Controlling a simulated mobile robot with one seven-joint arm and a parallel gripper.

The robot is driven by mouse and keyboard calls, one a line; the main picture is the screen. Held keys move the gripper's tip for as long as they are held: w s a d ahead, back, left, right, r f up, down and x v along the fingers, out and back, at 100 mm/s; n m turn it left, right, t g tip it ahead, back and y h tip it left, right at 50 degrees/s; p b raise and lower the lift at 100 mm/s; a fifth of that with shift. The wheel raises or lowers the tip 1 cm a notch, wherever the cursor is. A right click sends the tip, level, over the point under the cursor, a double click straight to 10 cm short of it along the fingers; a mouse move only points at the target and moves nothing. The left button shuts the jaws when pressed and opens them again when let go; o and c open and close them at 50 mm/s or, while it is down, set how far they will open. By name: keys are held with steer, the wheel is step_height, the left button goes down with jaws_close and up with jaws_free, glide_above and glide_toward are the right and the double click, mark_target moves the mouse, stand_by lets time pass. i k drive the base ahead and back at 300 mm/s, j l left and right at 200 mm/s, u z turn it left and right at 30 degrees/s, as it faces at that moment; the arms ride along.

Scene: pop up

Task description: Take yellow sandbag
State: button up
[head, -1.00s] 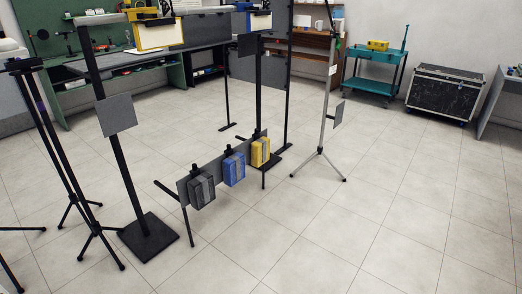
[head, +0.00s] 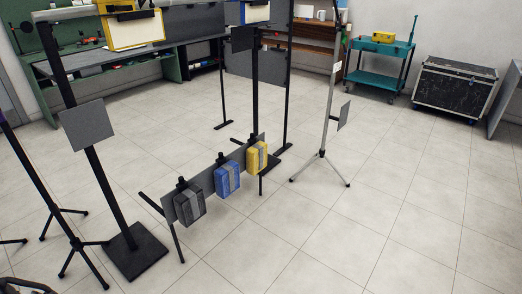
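The yellow sandbag (head: 257,158) hangs at the far right end of a low grey rail (head: 210,180), with a grey band down its front. A blue sandbag (head: 228,179) hangs to its left and nearer. A black and grey sandbag (head: 190,207) hangs nearest, at the left end of the rail. All three are apart from each other and above the floor. My gripper is not clearly seen; a dark piece at the bottom left corner cannot be identified.
A black stand with a square base (head: 136,252) and tripod legs (head: 75,243) stand left of the rail. A grey pole tripod (head: 322,154) stands to the right. A teal cart (head: 380,65) and a black case (head: 455,88) are at the back right. The front right floor is clear.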

mark_target(257, 154)
steer(key=i+l, duration=0.2)
steer(key=i, duration=0.6)
steer(key=i+l+z, duration=0.1)
steer(key=i, duration=0.65)
steer(key=i+l, duration=0.25)
steer(key=i, duration=0.55)
steer(key=i+l+z, duration=0.1)
steer(key=i, duration=0.7)
